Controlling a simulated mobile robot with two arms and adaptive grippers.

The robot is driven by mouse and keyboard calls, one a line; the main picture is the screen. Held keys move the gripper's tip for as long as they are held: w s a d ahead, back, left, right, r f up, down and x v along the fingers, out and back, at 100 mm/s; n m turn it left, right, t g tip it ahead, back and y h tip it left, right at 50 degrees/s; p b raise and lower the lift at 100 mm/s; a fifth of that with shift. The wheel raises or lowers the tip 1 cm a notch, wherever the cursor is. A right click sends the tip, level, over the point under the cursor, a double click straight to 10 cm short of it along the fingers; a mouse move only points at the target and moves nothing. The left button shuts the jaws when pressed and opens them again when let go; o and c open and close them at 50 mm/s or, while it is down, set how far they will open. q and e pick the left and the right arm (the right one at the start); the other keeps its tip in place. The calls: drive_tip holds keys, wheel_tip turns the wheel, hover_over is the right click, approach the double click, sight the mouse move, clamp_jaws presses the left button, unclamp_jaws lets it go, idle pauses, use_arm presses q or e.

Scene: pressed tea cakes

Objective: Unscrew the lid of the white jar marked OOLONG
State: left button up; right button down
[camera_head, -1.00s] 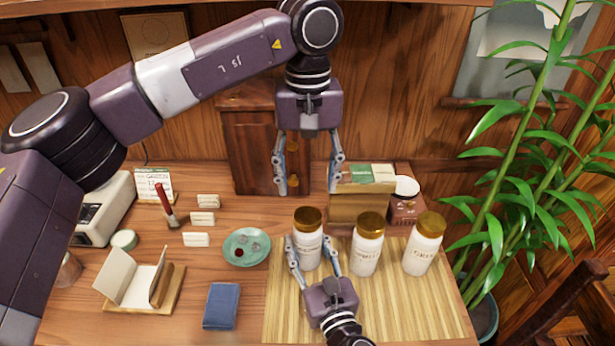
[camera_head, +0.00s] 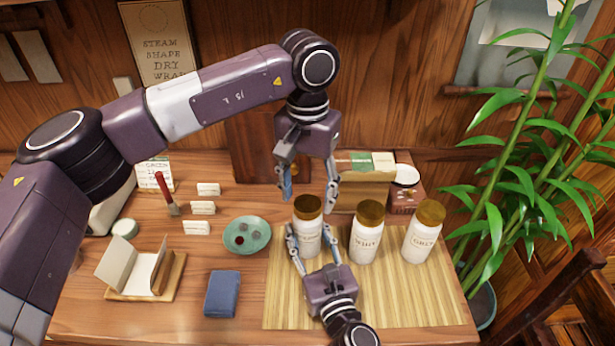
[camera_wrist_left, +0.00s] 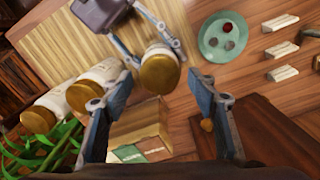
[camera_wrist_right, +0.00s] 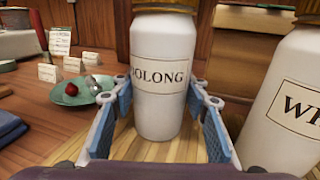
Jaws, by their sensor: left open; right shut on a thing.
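The white OOLONG jar (camera_head: 309,238) with a gold lid (camera_head: 307,207) stands upright at the left of the row on the bamboo mat. Its label reads OOLONG in the right wrist view (camera_wrist_right: 163,90). My right gripper (camera_head: 308,243) is shut on the jar's body from the front, below the lid. My left gripper (camera_head: 308,190) is open and empty, just above and behind the lid. In the left wrist view the lid (camera_wrist_left: 159,72) shows beyond and between the open fingers, not touched by them.
Two more white jars with gold lids, the middle one (camera_head: 366,240) and the right one (camera_head: 424,240), stand to the right. A green dish (camera_head: 247,224) and a blue cloth (camera_head: 222,294) lie left of the mat (camera_head: 290,313). A wooden box (camera_head: 358,200) stands behind; a plant (camera_head: 540,150) is at right.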

use_arm(q)
drive_tip(key=shift+f, duration=0.65)
